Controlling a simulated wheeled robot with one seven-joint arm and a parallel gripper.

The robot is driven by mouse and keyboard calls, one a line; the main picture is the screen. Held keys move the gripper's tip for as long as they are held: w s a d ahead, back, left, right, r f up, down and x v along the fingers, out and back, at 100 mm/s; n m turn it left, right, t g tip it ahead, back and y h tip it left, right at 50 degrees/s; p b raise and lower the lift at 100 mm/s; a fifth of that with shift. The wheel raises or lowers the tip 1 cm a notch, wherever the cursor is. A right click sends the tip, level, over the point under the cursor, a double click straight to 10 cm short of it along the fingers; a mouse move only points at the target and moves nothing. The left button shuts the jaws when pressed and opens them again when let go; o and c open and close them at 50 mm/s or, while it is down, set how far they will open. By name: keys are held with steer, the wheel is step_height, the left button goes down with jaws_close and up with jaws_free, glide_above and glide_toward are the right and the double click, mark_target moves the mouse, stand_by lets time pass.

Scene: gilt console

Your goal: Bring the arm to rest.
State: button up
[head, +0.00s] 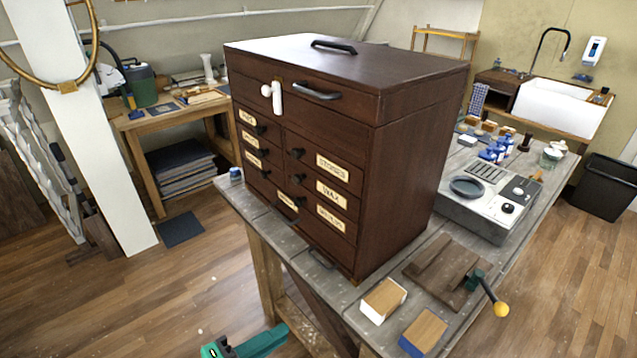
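A dark wooden drawer cabinet (410,160) stands upright on the grey plank bench (345,297). Its labelled drawers look closed. A white fitting (277,98) is on its upper front beside a dark bar handle (317,91). Another dark handle (334,46) is on its flat top. Nothing visible touches the cabinet from outside except the bench.
On the bench lie two wood-topped blocks (383,299) (424,332), a brown wooden fixture (447,270) with a yellow-knobbed lever (501,309), and a grey appliance (492,200). A white post (88,120) stands at left. The wooden floor (150,290) at front left is largely clear.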

steer(key=d+f+n+t+y, duration=0.1)
steer(key=d+f+n+y, duration=0.15)
steer(key=f, duration=0.55)
steer(key=d+f+n+t+y, duration=0.1)
steer(key=d+f+t+y, duration=0.1)
steer(key=d+f+y, duration=0.35)
steer(key=s+f+y, duration=0.2)
steer(key=s+f, duration=0.4)
steer(key=s+r+m+y, duration=0.1)
steer(key=s+m+y, duration=0.3)
steer(key=s, duration=0.8)
steer(key=s+d+r+m+t+h, duration=0.1)
steer(key=s+r+m+t+h, duration=0.1)
steer(key=s+r+m, duration=0.5)
steer(key=shift+d+r+m, duration=0.15)
steer(key=shift+r+m, duration=0.2)
steer(key=shift+r, duration=0.25)
steer(key=shift+s, duration=0.15)
steer(key=shift+o, duration=0.3)
